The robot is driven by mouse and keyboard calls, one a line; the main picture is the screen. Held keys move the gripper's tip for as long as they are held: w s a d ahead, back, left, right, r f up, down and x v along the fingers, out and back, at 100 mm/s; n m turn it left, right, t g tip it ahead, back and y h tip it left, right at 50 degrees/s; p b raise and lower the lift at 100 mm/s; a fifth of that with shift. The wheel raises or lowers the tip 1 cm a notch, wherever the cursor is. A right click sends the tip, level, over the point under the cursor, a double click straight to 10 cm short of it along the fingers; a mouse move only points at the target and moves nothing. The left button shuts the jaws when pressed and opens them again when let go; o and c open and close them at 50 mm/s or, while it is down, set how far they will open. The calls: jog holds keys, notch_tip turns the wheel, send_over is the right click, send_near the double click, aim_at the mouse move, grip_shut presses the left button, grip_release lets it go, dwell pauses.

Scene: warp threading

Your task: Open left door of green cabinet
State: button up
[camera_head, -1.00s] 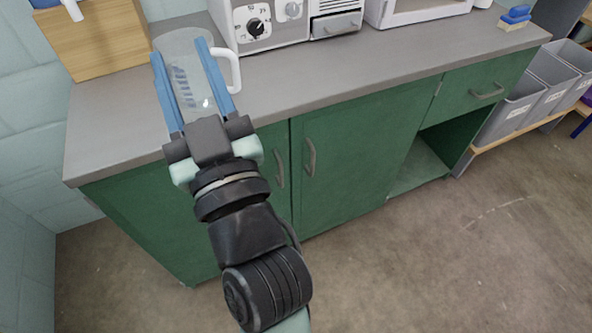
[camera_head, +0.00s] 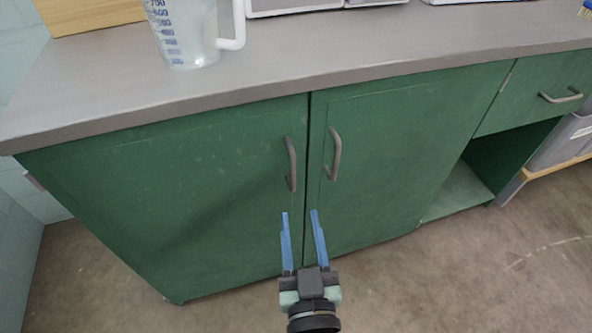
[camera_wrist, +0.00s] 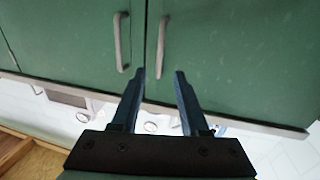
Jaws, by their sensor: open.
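The green cabinet has a left door (camera_head: 190,190) and a right door (camera_head: 385,150), both shut, with a narrow seam between them. The left door's grey bar handle (camera_head: 291,163) stands upright beside the seam. The right door's handle (camera_head: 334,154) is just across it. My gripper (camera_head: 300,212) is open and empty, in front of the doors and below the handles in the head view. The wrist view looks upside down; there the left door's handle (camera_wrist: 161,48) lies just beyond and between the open fingertips (camera_wrist: 160,72), apart from them.
The grey countertop (camera_head: 250,70) overhangs the doors. A clear measuring jug (camera_head: 185,35) stands on it near the left, beside a wooden box (camera_head: 90,12). A drawer with a handle (camera_head: 560,97) is at the right, over an open bay. The floor in front is clear.

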aim_at(293, 175)
jog(key=w, duration=0.3)
jog(key=w+a+p, duration=0.1)
jog(key=w, duration=0.7)
jog(key=shift+w+a+p, duration=0.15)
jog(key=shift+a+p, duration=0.05)
jog(key=shift+p, duration=0.15)
grip_shut()
dwell(0.9)
